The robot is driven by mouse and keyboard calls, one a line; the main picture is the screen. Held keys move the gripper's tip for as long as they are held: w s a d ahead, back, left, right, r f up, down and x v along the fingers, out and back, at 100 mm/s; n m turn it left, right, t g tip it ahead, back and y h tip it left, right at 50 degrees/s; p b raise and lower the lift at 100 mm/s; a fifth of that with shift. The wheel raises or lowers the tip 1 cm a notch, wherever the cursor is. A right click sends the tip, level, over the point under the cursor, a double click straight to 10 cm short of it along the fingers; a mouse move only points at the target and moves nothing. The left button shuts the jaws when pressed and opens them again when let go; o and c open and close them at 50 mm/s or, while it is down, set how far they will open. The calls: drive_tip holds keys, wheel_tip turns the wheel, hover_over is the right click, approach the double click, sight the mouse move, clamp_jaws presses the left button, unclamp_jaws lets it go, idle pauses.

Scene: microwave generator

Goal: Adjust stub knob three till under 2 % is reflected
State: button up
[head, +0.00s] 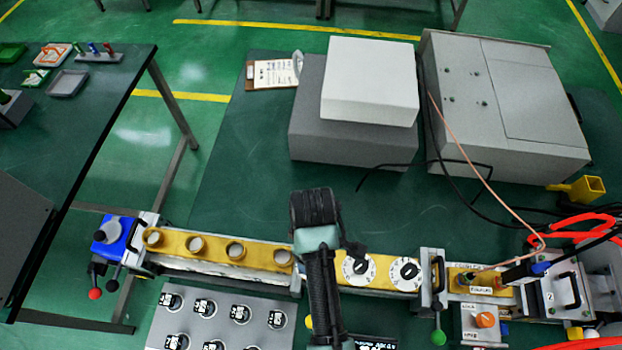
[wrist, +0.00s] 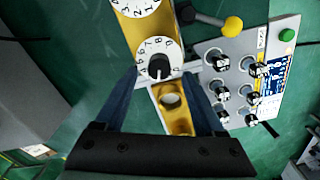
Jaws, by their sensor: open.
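In the wrist view a white numbered dial with a black pointer knob (wrist: 158,66) sits on the yellow waveguide (wrist: 175,121), just ahead of and between the fingertips. My gripper (wrist: 163,80) is open, its two dark blue fingers either side of the waveguide, holding nothing. A second white dial (wrist: 140,5) is cut off at the top edge. In the head view two white dials, a left one (head: 357,268) and a right one (head: 405,273), show right of my arm, which hides part of the waveguide. I cannot tell which dial is stub three. No reflected percentage is legible.
A grey panel (wrist: 232,62) with several black knobs, a small blue-and-white display (wrist: 272,75) and a green button (wrist: 287,34) stands beside the waveguide. A yellow ball handle (wrist: 233,25) stands close to the dials. Cables and red hoses (head: 575,228) lie at the right.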

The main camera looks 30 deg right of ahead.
drive_tip(key=shift+f, duration=2.15)
clamp_jaws()
